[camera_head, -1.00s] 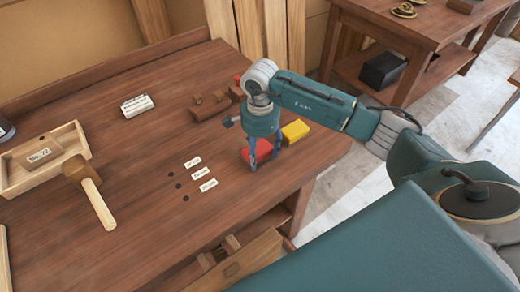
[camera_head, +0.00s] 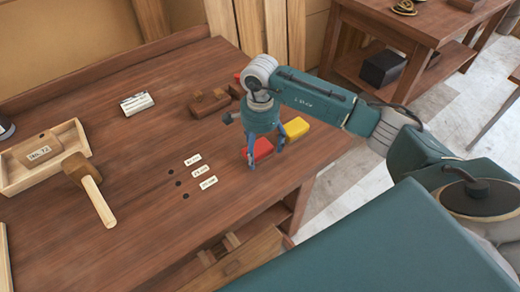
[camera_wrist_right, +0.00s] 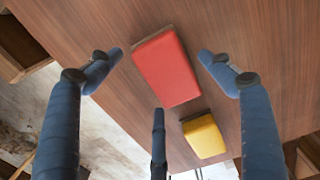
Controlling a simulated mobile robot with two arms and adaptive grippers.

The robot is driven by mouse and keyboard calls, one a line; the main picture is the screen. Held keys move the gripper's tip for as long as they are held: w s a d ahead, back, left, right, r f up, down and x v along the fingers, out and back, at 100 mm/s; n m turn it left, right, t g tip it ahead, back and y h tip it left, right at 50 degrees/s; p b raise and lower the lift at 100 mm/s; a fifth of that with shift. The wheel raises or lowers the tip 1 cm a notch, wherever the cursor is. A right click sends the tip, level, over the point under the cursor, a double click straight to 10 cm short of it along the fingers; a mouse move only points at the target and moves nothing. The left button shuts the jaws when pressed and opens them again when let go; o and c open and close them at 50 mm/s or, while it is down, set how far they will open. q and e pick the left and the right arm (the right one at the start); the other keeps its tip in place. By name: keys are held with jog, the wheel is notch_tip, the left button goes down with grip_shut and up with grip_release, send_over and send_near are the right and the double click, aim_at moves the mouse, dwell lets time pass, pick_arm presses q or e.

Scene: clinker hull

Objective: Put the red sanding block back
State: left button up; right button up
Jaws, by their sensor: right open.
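The red sanding block (camera_head: 263,149) lies on the workbench (camera_head: 120,210) near its right edge. My right gripper (camera_head: 266,158) is above it, pointing down, with its fingers spread on either side and partly covering it. In the right wrist view the red block (camera_wrist_right: 166,67) lies flat between the open fingers (camera_wrist_right: 160,58), with bench surface showing between block and fingertips. The fingers are apart from it in that view. A yellow block (camera_head: 297,128) lies close by, and also shows in the right wrist view (camera_wrist_right: 204,137). My left gripper is out of view.
Several white labels (camera_head: 200,170) and dark round spots (camera_head: 178,183) are left of the gripper. The front middle of the bench is clear.

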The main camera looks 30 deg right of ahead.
aim_at(260, 150)
notch_tip(260, 150, up, 11)
jog(key=b, duration=0.3)
jog(key=shift+r+b, duration=0.15)
jog(key=shift+b, duration=0.15)
